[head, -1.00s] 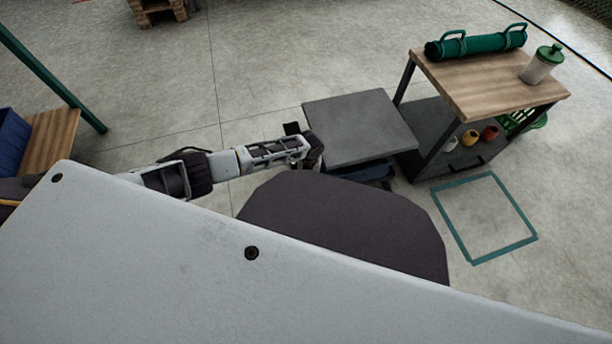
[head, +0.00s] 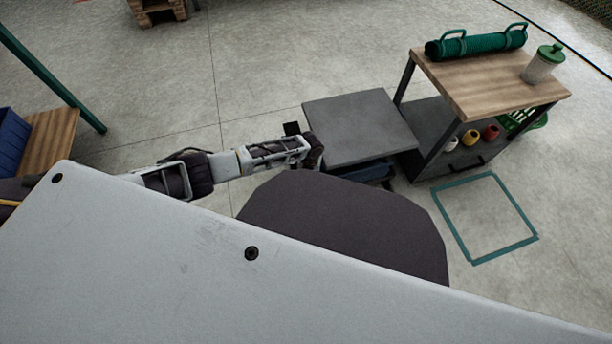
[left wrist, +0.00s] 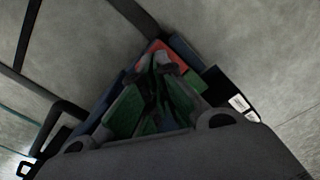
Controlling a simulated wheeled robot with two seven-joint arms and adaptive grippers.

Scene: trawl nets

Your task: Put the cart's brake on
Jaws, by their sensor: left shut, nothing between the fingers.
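The cart (head: 360,127) has a flat grey top and stands right of centre in the head view, with a dark blue part showing under its near edge. My left gripper (left wrist: 160,62) is shut and empty in the left wrist view, low and close over blue, red and green parts. In the head view my left arm ends at the cart's near left corner, and its fingertips are hidden there. A red part (left wrist: 150,50) shows just beyond the fingers; I cannot tell whether it is the brake. My right gripper is not in view.
A wood-topped bench (head: 490,82) stands right of the cart, bearing a green roll (head: 475,43) and a lidded jar (head: 542,65). Small pots sit on its lower shelf. A teal square (head: 487,262) marks bare floor. Open floor lies left of and behind the cart.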

